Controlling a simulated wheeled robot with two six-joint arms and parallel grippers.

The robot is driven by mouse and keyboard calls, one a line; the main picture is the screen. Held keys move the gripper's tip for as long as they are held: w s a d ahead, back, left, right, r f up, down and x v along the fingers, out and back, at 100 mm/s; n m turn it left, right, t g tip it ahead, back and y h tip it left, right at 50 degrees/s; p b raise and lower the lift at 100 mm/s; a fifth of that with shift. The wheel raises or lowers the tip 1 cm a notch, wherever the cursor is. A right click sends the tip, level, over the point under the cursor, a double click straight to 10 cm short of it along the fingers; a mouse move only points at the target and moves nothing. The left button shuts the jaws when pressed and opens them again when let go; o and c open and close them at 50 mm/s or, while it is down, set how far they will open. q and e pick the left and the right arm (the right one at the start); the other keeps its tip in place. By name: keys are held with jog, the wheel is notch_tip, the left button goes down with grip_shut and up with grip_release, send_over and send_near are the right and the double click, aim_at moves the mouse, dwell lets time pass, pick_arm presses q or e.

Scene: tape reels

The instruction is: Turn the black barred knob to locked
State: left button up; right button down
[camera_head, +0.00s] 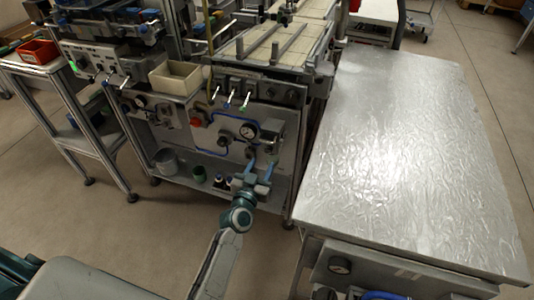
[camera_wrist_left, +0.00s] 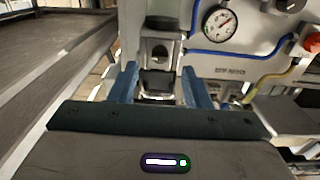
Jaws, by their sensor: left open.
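A small dark knob (camera_head: 225,141) sits on the grey front panel of the machine, left of the round gauge. A black knob (camera_wrist_left: 290,5) is cut off at the top right of the left wrist view. My left gripper (camera_head: 259,168) is open in front of the lower right of the panel, apart from that knob. In the left wrist view its blue fingers (camera_wrist_left: 159,75) stand either side of a dark fitting; I cannot tell whether they touch it. My right gripper is out of view.
A round gauge (camera_head: 248,131) and a red button (camera_head: 197,122) are on the panel. A metal-topped table (camera_head: 410,140) stands close at the right. Cups stand on the shelf below. A cream bin (camera_head: 175,78) sits above. The floor at the left front is clear.

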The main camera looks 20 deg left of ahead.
aim_at(268, 152)
pick_arm(q)
jog(key=w, duration=0.5)
jog(key=shift+s, duration=0.1)
grip_shut()
